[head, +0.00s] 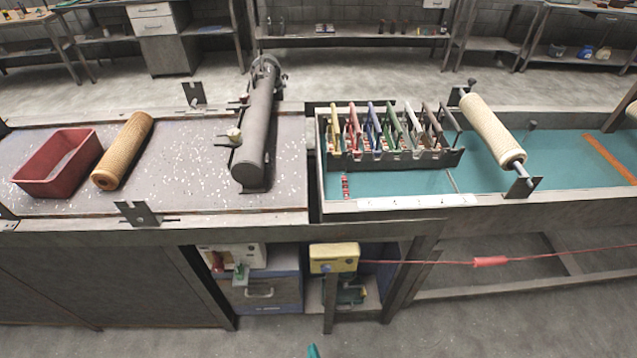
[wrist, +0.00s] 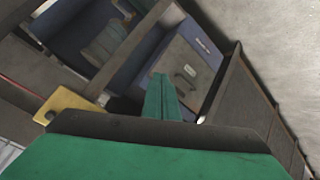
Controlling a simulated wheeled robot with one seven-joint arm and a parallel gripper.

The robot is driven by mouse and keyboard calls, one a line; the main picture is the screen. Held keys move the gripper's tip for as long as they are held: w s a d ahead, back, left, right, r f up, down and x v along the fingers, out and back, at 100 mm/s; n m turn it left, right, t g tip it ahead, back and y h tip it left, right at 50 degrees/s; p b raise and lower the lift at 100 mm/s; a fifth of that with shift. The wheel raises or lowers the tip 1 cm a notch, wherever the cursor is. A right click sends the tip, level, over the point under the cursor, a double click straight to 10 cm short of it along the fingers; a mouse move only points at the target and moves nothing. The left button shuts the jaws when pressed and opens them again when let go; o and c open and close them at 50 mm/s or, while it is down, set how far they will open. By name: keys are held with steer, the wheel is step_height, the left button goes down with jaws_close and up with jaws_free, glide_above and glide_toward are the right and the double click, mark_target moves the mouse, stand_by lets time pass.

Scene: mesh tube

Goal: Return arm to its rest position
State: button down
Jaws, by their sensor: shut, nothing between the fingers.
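My gripper (wrist: 162,98) shows in the wrist view as narrow green fingers close together, with nothing held between them. The rest of my arm is out of the head view.
The yellow box (head: 334,257) is at the bench front, with a red cable (head: 490,261) running right. The bench holds a red bin (head: 57,165), a mesh roll (head: 123,150), a dark cylinder (head: 257,125) and a rack of coloured clamps (head: 390,158). The floor in front is clear.

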steer(key=s+r+m+t, duration=0.2)
steer(key=s+r+m, duration=0.2)
steer(key=s+r, duration=0.3)
steer(key=s+d+r+m+t+h, duration=0.1)
steer(key=s+r+m+t, duration=0.2)
steer(key=s+r, duration=0.4)
step_height(320, 180, up, 8)
steer(key=shift+s+d+f+m, duration=0.1)
steer(key=shift+s+d+m, duration=0.1)
steer(key=shift+s+m, duration=0.2)
